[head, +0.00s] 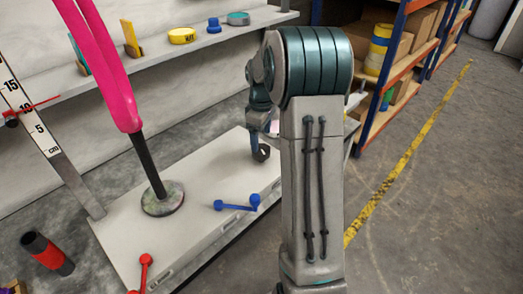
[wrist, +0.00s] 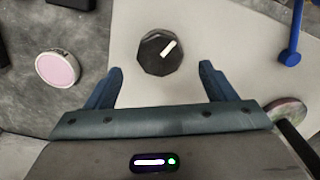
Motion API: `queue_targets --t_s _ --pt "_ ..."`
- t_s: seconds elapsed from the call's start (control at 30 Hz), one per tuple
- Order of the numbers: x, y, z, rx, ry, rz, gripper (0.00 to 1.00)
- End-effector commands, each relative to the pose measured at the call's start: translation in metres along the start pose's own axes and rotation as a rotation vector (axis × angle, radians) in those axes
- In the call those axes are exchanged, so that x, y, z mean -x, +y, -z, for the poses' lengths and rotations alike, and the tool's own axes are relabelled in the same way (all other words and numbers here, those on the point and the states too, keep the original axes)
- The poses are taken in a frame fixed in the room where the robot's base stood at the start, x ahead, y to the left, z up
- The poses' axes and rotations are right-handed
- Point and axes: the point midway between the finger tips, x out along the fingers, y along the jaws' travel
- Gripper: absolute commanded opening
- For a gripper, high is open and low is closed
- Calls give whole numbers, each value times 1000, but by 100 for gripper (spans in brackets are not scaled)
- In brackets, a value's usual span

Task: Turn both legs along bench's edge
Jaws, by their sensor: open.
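The pale bench (head: 195,222) runs diagonally through the head view. A blue lever-like piece (head: 236,206) with knobbed ends sits near its front edge, its bar at an angle to that edge. It also shows at the upper right in the wrist view (wrist: 291,40). A similar red piece (head: 142,274) is at the bench's near end, cut by the frame. Which parts are the legs is not clear. My gripper (wrist: 161,69) is open and empty. A dark many-sided knob (wrist: 158,52) with a white mark lies just beyond its fingertips; it also shows in the head view (head: 262,153).
A pink forked frame (head: 105,60) rises on a dark post from a round base (head: 163,199) on the bench. A ruler post (head: 45,140) stands at left. A wall shelf (head: 160,54) holds tapes. Orange racks (head: 395,75) stand behind right. Floor on the right is clear.

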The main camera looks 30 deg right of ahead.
Motion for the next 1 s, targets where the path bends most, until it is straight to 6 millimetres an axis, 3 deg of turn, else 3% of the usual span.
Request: queue_targets --t_s 0.1,0.3,0.67,0.7,0.87,1.0 --pt "-26 0 0 0 -1 1 77" --pt "-47 0 0 1 0 0 77" --pt "-52 0 1 1 0 -1 77" --pt "-52 0 1 1 0 -1 74" --pt "-52 0 1 1 0 -1 32" --pt "-52 0 1 0 1 -2 32"
